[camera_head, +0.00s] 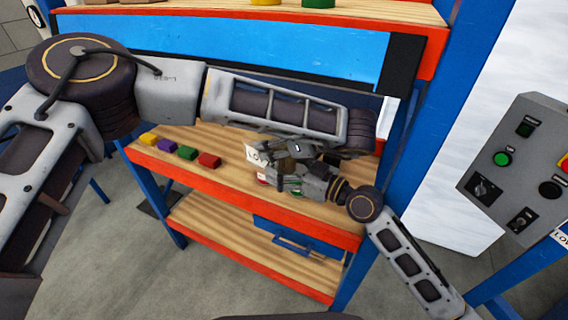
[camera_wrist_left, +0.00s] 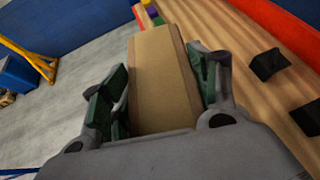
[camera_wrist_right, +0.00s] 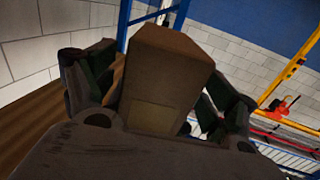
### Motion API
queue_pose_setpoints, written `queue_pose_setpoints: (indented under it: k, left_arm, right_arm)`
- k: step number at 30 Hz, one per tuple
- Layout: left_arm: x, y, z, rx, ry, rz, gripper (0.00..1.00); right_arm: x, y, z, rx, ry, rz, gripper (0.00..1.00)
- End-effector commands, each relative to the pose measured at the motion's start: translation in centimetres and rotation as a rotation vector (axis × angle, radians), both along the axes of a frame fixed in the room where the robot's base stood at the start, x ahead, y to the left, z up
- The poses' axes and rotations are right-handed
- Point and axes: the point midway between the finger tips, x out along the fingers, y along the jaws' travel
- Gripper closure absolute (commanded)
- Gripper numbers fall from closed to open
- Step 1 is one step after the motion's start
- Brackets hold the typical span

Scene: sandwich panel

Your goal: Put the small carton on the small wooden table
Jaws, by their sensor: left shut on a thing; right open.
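A small brown carton (camera_wrist_left: 163,75) sits between the fingers of my left gripper (camera_wrist_left: 160,95), which is shut on it. In the right wrist view the carton (camera_wrist_right: 168,65) also stands between the fingers of my right gripper (camera_wrist_right: 158,97), which are apart. In the head view a white lettered patch (camera_head: 257,155), apparently on the carton, shows beside the two grippers; the rest is hidden. My left gripper (camera_head: 290,150) is just above my right gripper (camera_head: 292,180). A wooden table (camera_head: 235,137) with red edges lies below them. I cannot tell whether the carton touches it.
Yellow (camera_head: 148,139), purple (camera_head: 167,146), green (camera_head: 187,153) and red (camera_head: 209,160) blocks line the table's left part. Black blocks (camera_wrist_left: 267,65) lie on the wood beside my left gripper. A grey control box (camera_head: 520,165) stands at the right. A lower wooden shelf (camera_head: 220,225) is bare.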

Motion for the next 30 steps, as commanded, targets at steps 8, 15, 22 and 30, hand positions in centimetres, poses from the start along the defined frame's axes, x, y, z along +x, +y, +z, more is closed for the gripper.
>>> queue_pose_setpoints:
  k: [8, 15, 22, 30]
  left_arm:
    - [0.01, 0.0, 0.05, 0.0, -0.001, 0.0, 0.71]
    - [0.0, 0.0, 0.04, 0.0, -0.001, 0.0, 0.32]
    - [0.0, 0.0, 0.02, 0.0, 0.0, 0.0, 0.14]
    - [-0.02, -0.02, 0.03, 0.0, 0.0, 0.0, 0.14]
  right_arm:
    - [-0.01, -0.01, 0.02, 0.0, 0.0, 0.0, 0.48]
    - [0.01, -0.03, 0.12, 0.002, -0.001, -0.001, 0.71]
    - [0.0, -0.03, 0.11, 0.002, -0.001, -0.001, 0.71]
    - [0.0, -0.02, 0.11, 0.002, -0.001, 0.0, 0.71]
